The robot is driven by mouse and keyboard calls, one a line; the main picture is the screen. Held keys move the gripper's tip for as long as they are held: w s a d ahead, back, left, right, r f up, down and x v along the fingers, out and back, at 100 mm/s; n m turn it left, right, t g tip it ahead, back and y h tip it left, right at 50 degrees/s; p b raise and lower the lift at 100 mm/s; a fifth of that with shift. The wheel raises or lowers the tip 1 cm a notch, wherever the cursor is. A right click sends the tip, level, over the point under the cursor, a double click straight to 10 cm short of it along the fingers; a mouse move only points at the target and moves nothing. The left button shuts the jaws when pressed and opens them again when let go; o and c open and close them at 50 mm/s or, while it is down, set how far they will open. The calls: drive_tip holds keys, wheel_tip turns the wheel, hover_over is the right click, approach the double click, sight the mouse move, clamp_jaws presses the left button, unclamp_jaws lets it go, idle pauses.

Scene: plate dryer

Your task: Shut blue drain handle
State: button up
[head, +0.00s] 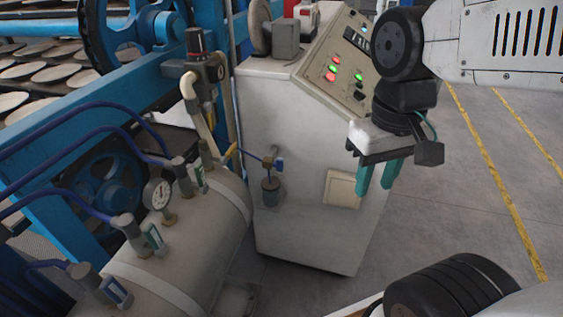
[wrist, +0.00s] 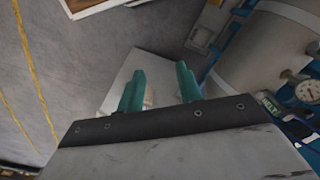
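A small blue handle (head: 279,164) sits on a thin pipe fitting in front of the white control cabinet, above a dark grey cylindrical filter bowl (head: 271,190). I take it for the drain handle; its exact turn is too small to tell. My gripper (head: 378,177) has two teal fingers pointing down, to the right of the handle and clear of it, in front of the cabinet's right side. In the wrist view my gripper (wrist: 160,72) shows its fingers apart with nothing between them. I cannot make out the blue handle in the wrist view.
The white control cabinet (head: 290,225) has lit buttons on its sloped panel. A beige tank (head: 190,245) with a pressure gauge (head: 157,193), several valves and blue hoses lies at left. A blue machine frame (head: 85,120) stands behind it. Grey floor with yellow lines is free at right.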

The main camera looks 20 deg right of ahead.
drive_tip(key=w+a+f+n+g+y, duration=0.1)
drive_tip(key=w+f, duration=0.2)
drive_tip(key=w, duration=0.4)
drive_tip(key=w+a+f+n+y, duration=0.1)
drive_tip(key=w+f, duration=0.3)
drive_tip(key=w, duration=0.3)
drive_tip(key=n+t+y, duration=0.2)
drive_tip(key=n+t, duration=0.2)
drive_tip(key=n, duration=0.5)
hover_over(281, 159)
drive_tip(key=s+d, duration=0.1)
drive_tip(key=d, duration=0.1)
wheel_tip(281, 159, down, 10)
drive_tip(key=x, duration=0.7)
drive_tip(key=shift+s+d+f, duration=0.15)
drive_tip(key=shift+s+f, duration=0.05)
drive_tip(key=shift+s, duration=0.1)
clamp_jaws()
